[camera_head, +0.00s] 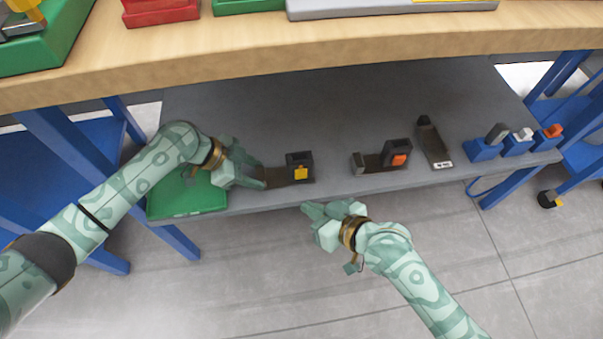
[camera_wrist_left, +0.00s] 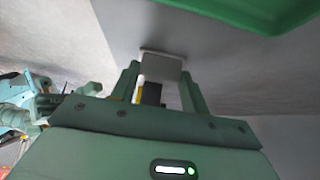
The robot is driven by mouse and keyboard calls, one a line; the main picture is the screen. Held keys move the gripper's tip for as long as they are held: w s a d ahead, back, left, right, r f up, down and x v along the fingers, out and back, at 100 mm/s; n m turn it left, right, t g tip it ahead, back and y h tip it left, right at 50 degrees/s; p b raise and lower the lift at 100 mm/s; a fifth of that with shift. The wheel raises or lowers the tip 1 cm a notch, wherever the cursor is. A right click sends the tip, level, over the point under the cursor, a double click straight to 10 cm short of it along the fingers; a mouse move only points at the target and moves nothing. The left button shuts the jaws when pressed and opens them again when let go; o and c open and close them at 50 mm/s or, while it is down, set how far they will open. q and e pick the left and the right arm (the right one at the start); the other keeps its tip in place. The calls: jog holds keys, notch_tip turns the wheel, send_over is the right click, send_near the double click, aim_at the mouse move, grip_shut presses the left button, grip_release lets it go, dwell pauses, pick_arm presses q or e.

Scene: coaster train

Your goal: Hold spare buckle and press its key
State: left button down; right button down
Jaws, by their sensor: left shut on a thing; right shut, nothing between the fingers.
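The buckle with a yellow key, seemingly the spare one, has a dark housing (camera_head: 299,160) and a brown strap (camera_head: 276,177) on the grey shelf. Its yellow key (camera_head: 301,174) faces the shelf's front edge. My left gripper (camera_head: 256,168) is shut on the strap end, left of the housing. In the left wrist view a pale plate-like piece (camera_wrist_left: 160,68) lies between the fingers, with a dark part and a bit of yellow (camera_wrist_left: 138,95) beyond. My right gripper (camera_head: 308,209) is shut and empty, in front of the shelf edge, apart from the buckle.
A similar buckle with an orange key (camera_head: 399,160) lies to the right, then a dark strap piece (camera_head: 433,145). Several blue holders (camera_head: 483,152) stand at the shelf's right end. A green tray (camera_head: 180,203) lies under my left wrist. A wooden tabletop (camera_head: 300,50) is above.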

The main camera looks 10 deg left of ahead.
pick_arm(q)
jog(key=c, duration=0.7)
grip_release()
jog(key=shift+o, duration=0.2)
jog(key=v, duration=0.6)
jog(key=shift+s+a+r, duration=0.1)
jog(key=shift+a+r, duration=0.15)
jog(key=s+d+p, duration=0.3)
jog(key=s+p, duration=0.5)
jog(key=s, duration=0.5)
jog(key=shift+s+d+r+p, duration=0.25)
jog(key=shift+s+d+p, duration=0.05)
pick_arm(e)
notch_tip(320, 180, up, 14)
jog(key=w+t, duration=0.1)
jog(key=shift+f+n, duration=0.15)
jog(key=shift+n, duration=0.15)
